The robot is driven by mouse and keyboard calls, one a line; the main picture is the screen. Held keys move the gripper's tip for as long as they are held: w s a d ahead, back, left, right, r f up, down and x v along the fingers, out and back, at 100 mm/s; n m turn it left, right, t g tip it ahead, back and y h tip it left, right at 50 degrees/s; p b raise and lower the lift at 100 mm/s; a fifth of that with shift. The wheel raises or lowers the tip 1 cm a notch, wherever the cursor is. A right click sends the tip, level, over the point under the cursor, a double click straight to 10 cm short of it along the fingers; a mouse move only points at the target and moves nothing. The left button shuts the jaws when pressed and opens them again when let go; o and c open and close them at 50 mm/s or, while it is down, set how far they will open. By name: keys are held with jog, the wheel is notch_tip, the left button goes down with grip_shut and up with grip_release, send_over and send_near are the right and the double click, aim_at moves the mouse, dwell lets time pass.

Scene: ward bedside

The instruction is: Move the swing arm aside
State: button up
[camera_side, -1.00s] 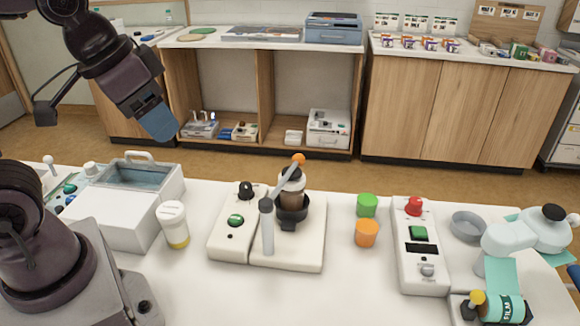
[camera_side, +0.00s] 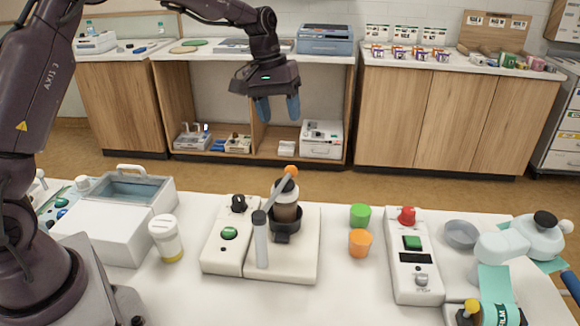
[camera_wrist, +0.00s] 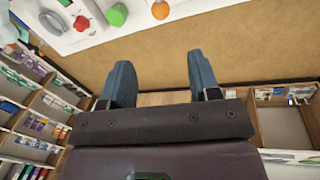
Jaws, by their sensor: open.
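The swing arm (camera_side: 270,198) is a grey bar with an orange knob (camera_side: 291,171) at its raised end. It rises from a grey post (camera_side: 261,243) on a white base plate (camera_side: 300,268) and slants across the top of a brown bottle with a pale cap (camera_side: 286,205). In the wrist view my gripper (camera_wrist: 160,85) shows two spread fingers over the floor; the swing arm is not seen there.
A control box with a green button (camera_side: 229,233) adjoins the base plate on the left. A white-lidded jar (camera_side: 166,240) stands further left. Table space in front is clear.

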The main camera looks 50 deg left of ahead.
aim_at(290, 166)
jog(key=f, duration=0.4)
jog(key=d+f, duration=0.1)
jog(key=f, duration=0.3)
jog(key=w+d+f, duration=0.1)
jog(key=f, duration=0.3)
jog(key=shift+d+f, duration=0.1)
jog(key=shift+f, duration=0.3)
jog(key=shift+c, duration=0.2)
grip_shut()
